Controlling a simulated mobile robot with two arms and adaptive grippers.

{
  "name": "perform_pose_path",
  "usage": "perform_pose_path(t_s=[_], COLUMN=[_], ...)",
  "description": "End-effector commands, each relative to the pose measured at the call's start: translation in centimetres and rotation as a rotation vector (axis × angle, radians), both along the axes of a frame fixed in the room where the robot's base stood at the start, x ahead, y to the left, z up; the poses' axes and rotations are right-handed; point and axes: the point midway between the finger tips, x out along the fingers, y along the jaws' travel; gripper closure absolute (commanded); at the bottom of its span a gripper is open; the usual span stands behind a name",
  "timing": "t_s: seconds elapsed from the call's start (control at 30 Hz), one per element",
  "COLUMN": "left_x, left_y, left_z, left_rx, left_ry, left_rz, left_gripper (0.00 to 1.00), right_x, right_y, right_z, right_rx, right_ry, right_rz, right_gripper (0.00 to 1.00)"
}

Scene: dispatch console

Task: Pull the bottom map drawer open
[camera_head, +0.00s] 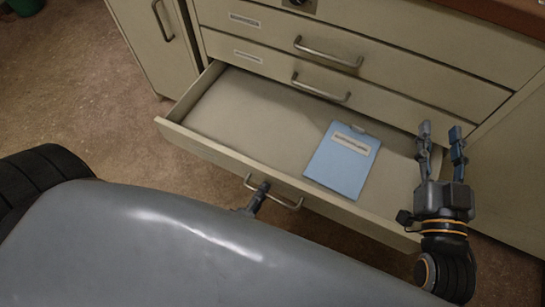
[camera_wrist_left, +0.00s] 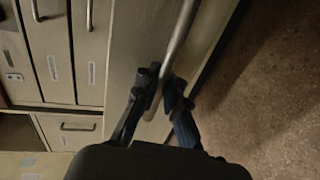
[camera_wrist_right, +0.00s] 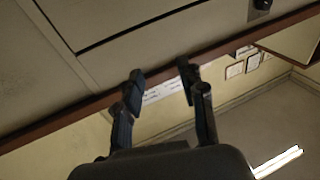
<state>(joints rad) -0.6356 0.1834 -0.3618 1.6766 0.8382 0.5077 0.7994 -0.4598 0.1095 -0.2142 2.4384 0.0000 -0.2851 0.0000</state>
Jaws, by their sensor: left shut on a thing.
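The bottom map drawer (camera_head: 175,133) stands open in the head view, pulled out from the cabinet. A light blue clipboard or folder with a white label (camera_head: 340,172) lies inside it at the right. My left gripper (camera_head: 262,187) is shut on the bottom drawer's handle (camera_head: 287,204), near its left end; my grey body hides most of that arm. In the left wrist view both fingers (camera_wrist_left: 164,92) close around the handle bar (camera_wrist_left: 178,40). My right gripper (camera_head: 441,132) is open and empty, above the drawer's right end. Its fingers are apart in the right wrist view (camera_wrist_right: 160,78).
Two closed drawers with handles, an upper one (camera_head: 330,52) and a lower one (camera_head: 320,88), are above the open drawer. A cabinet door (camera_head: 155,40) stands at the left. Brown floor (camera_head: 80,110) is clear at the left. A wooden top edge (camera_head: 500,12) runs at the upper right.

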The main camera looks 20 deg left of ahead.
Motion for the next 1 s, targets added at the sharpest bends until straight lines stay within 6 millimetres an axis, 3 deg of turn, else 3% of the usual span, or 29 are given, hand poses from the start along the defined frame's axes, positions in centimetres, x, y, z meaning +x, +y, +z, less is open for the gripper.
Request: perform_pose_path(t_s=[0.1,0.33,0.87,0.93,1.0], left_x=[-2.3,-4.9,-5.7,-5.7,-5.7], left_y=[0.1,0.1,0.2,0.2,0.2], left_z=[0.1,0.1,0.2,0.2,0.2], left_rx=[0.001,0.0,-0.001,-0.001,-0.001], left_ry=[0.0,-0.002,-0.006,-0.006,-0.005], left_rz=[-0.001,0.0,0.001,0.001,0.001], left_gripper=[1.0,1.0,1.0,0.82,0.81], right_x=[0.0,0.0,0.0,0.0,0.0], right_y=[-0.1,-0.2,-0.2,-0.2,-0.2], right_z=[-0.6,-1.4,-1.6,-1.6,-1.6], right_rx=[-0.009,-0.02,-0.024,-0.024,-0.024], right_ry=[0.035,0.076,0.09,0.09,0.09], right_rz=[-0.002,-0.005,-0.005,-0.005,-0.005], right_gripper=[0.6,0.6,0.6,0.6,0.6])
